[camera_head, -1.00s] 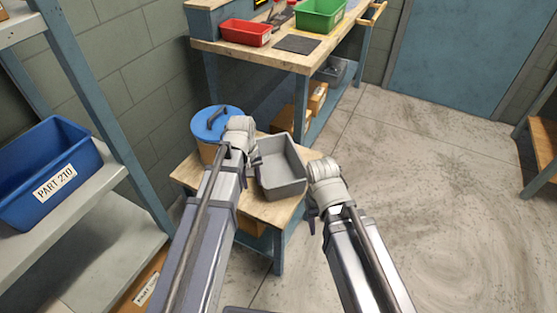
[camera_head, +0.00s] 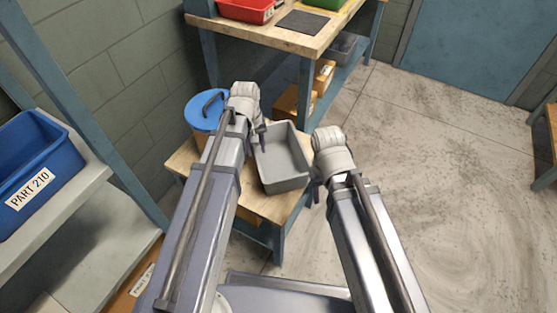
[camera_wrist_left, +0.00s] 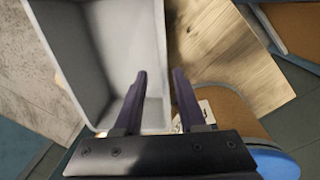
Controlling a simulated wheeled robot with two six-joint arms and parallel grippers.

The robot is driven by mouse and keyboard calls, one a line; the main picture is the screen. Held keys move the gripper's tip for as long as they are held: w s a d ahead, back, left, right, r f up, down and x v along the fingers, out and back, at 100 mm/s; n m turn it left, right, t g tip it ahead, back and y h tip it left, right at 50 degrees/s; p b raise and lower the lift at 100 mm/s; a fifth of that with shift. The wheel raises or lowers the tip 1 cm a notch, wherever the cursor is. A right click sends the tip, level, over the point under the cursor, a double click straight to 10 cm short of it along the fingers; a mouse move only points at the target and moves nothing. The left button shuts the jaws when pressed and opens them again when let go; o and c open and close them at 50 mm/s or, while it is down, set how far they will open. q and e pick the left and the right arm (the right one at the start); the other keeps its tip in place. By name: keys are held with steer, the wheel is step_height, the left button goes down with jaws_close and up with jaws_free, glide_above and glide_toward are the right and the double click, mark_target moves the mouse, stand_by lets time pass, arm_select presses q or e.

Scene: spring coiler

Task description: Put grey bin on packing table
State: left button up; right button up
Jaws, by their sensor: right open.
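The grey bin (camera_head: 284,178) stands open and empty on a small wooden-topped table (camera_head: 262,207). My left gripper (camera_head: 260,138) is at the bin's left wall. In the left wrist view, its two dark fingers (camera_wrist_left: 160,98) are apart, with the wall of the grey bin (camera_wrist_left: 108,50) between them. One finger is over the inside and the other is outside. I cannot tell whether they touch the wall. My right gripper (camera_head: 317,190) is open beside the bin's right side, partly hidden by its own wrist. Which table is the packing table is not marked.
A blue-lidded container (camera_head: 205,110) stands behind my left wrist. A taller workbench (camera_head: 290,38) behind holds a red bin (camera_head: 245,10) and a dark mat (camera_head: 303,21). A shelf with a blue PART 210 bin (camera_head: 35,165) is at left. The floor at right is clear.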

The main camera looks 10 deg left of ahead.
arm_select(q)
steer(key=shift+f+b, duration=0.7)
steer(key=shift+f, duration=0.35)
steer(key=shift+f, duration=0.1)
step_height(320, 180, down, 5)
steer(key=b, duration=0.5)
steer(key=shift+w, duration=0.1)
jaws_close()
stand_by(0.4)
